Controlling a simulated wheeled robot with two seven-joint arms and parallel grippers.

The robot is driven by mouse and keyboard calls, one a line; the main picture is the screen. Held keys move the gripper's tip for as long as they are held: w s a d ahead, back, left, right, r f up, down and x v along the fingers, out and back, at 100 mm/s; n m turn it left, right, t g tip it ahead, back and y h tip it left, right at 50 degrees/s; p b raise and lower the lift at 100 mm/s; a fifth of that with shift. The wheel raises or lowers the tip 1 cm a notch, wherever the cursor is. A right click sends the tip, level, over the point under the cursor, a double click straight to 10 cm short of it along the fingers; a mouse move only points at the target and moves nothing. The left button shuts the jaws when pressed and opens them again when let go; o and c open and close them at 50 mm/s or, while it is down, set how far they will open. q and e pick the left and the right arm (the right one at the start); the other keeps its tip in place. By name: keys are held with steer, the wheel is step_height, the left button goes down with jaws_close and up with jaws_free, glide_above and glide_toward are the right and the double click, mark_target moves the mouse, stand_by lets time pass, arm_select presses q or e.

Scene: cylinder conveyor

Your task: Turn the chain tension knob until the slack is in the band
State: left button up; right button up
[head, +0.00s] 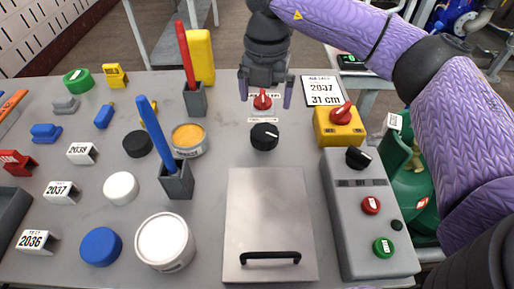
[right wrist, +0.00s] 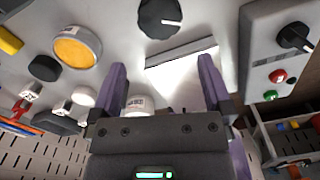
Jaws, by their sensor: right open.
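A black round knob (head: 264,136) with a white pointer line stands on the grey panel, with a small label behind it. It also shows at the top of the right wrist view (right wrist: 160,14). A red knob (head: 262,102) sits just behind it under another small label. I cannot read which is the chain tension knob. My right gripper (head: 265,98) is open and empty; its fingers appear on either side of the red knob in the head view. Its fingers also show in the right wrist view (right wrist: 165,80), below the black knob and apart from it. No slack band is readable. My left gripper is not in view.
A yellow box (head: 340,130) with a red knob and a grey control box (head: 365,240) stand at right. A metal cover (head: 270,210) with a black handle lies in front. Holders, cans and blocks fill the left.

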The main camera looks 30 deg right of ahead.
mark_target(264, 133)
steer(key=shift+f, duration=0.65)
step_height(264, 133, down, 8)
steer(key=b, duration=0.3)
steer(key=shift+f, duration=0.25)
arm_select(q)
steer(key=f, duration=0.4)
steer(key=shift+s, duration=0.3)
arm_select(e)
steer(key=shift+c, duration=0.3)
steer(key=shift+c, duration=1.1)
steer(key=c, duration=0.7)
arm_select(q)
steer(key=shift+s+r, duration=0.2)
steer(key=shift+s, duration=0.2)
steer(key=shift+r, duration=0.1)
arm_select(e)
steer(key=shift+s, duration=0.1)
